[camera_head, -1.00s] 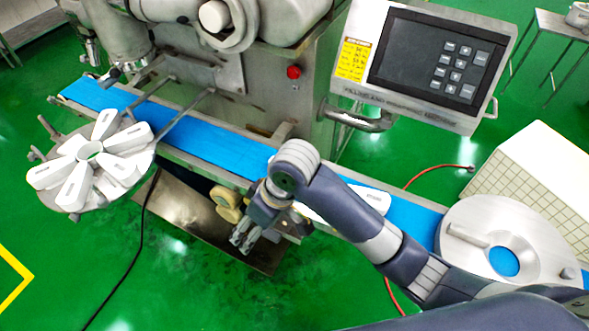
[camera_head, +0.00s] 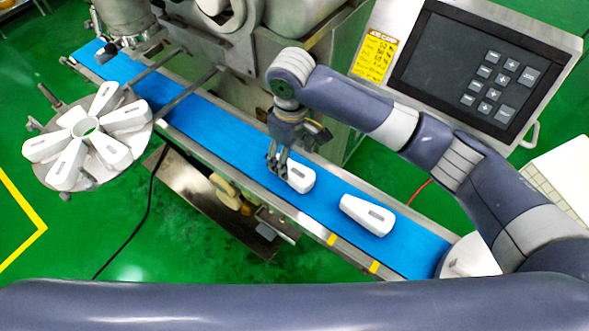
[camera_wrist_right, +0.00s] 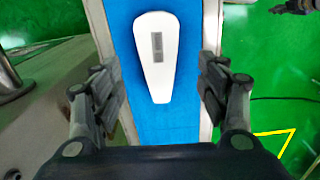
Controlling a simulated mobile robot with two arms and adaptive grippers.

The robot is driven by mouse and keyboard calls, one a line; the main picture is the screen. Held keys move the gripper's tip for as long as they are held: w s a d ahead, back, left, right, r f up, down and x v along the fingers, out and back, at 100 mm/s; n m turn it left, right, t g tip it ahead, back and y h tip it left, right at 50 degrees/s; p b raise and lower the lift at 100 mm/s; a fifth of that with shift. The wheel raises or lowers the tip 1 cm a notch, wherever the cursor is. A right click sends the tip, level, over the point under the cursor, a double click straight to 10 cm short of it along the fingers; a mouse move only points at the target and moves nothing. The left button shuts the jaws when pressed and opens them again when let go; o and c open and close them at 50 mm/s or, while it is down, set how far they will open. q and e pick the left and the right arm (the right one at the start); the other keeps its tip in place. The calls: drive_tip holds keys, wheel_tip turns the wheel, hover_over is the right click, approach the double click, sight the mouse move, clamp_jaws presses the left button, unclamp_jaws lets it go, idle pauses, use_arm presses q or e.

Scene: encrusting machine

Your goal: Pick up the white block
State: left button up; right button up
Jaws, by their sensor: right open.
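A white block (camera_head: 301,177) with a grey inset lies on the blue conveyor belt (camera_head: 225,133). My right gripper (camera_head: 278,163) is above the belt at the left end of this block and partly covers it. In the right wrist view the white block (camera_wrist_right: 157,58) lies lengthwise between the spread fingers of my right gripper (camera_wrist_right: 163,95), with blue belt showing on both sides. The fingers are open and do not touch it. A second white block (camera_head: 367,215) lies farther right on the belt.
A round rotary plate (camera_head: 62,177) with several white pieces stands at the left end. A control panel (camera_head: 472,70) stands behind the belt at the right. Metal rods (camera_head: 190,96) cross over the belt. Metal rails edge the belt.

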sight(294, 170)
drive_tip(key=shift+d+f, duration=0.1)
drive_tip(key=shift+f, duration=0.35)
drive_tip(key=shift+w+d+f, duration=0.1)
drive_tip(key=shift+f, duration=0.2)
drive_tip(key=f+p, duration=0.1)
drive_tip(key=f, duration=0.3)
drive_tip(key=shift+s+f, duration=0.2)
drive_tip(key=shift+f, duration=0.25)
drive_tip(key=shift+w, duration=0.1)
drive_tip(key=shift+c, duration=0.9)
drive_tip(key=c, duration=0.9)
use_arm(q)
drive_tip(key=shift+d+r, duration=0.25)
drive_tip(key=shift+r, duration=0.3)
use_arm(e)
drive_tip(key=shift+c, duration=1.1)
